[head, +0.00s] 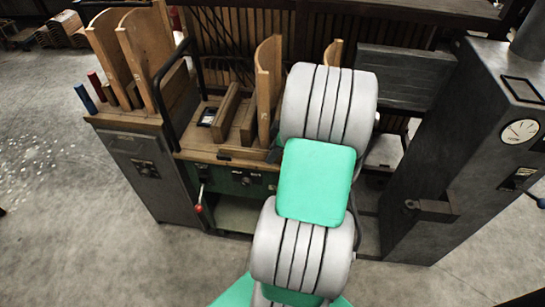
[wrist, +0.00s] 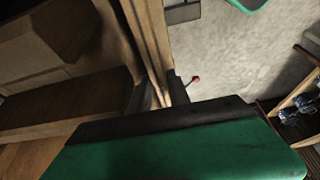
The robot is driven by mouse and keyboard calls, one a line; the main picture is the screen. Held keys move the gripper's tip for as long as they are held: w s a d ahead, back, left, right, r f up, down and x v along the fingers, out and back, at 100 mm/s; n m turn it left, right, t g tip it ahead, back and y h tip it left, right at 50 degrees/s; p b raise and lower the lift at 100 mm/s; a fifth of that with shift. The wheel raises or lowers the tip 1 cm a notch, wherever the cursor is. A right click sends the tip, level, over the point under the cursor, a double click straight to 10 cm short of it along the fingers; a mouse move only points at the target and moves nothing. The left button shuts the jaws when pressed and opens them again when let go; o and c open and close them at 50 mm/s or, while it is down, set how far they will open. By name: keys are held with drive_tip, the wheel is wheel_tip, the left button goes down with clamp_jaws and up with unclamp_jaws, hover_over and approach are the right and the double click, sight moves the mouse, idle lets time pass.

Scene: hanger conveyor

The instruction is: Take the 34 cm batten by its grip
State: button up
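No batten can be picked out by its 34 cm length. In the head view two short wooden bars, one (head: 226,108) and another (head: 249,122), lie on the wooden bench top beside a small dark box. In the wrist view a green, black-edged body at the bottom appears to be my gripper's housing. Two small dark pieces beyond it look like my gripper (wrist: 161,92), beside a long wooden strip (wrist: 149,40). I cannot tell whether the strip is between them or is the bench edge. Larger wooden blocks (wrist: 65,105) lie left.
Tall curved wooden forms (head: 145,55) stand at the back left, another upright (head: 268,85) near my arm. A black rail (head: 172,85) crosses the bench. A red-knobbed lever (head: 199,208) juts from the front. A grey cabinet with a dial (head: 450,150) stands right.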

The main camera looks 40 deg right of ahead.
sight(269, 152)
clamp_jaws()
drive_tip(key=shift+r, duration=0.1)
drive_tip(key=shift+r, duration=0.25)
wheel_tip(269, 152, up, 3)
drive_tip(key=shift+d+f, duration=0.1)
drive_tip(key=shift+f, duration=0.05)
drive_tip(key=s+a+r+p, duration=0.1)
drive_tip(key=s+a+r, duration=0.5)
drive_tip(key=s+r, duration=0.3)
drive_tip(key=s, duration=0.3)
drive_tip(key=shift+s+a+r, duration=0.25)
drive_tip(key=shift+a+r, duration=0.05)
drive_tip(key=shift+a, duration=0.05)
drive_tip(key=shift+w+r+p, duration=0.1)
drive_tip(key=shift+p, duration=0.2)
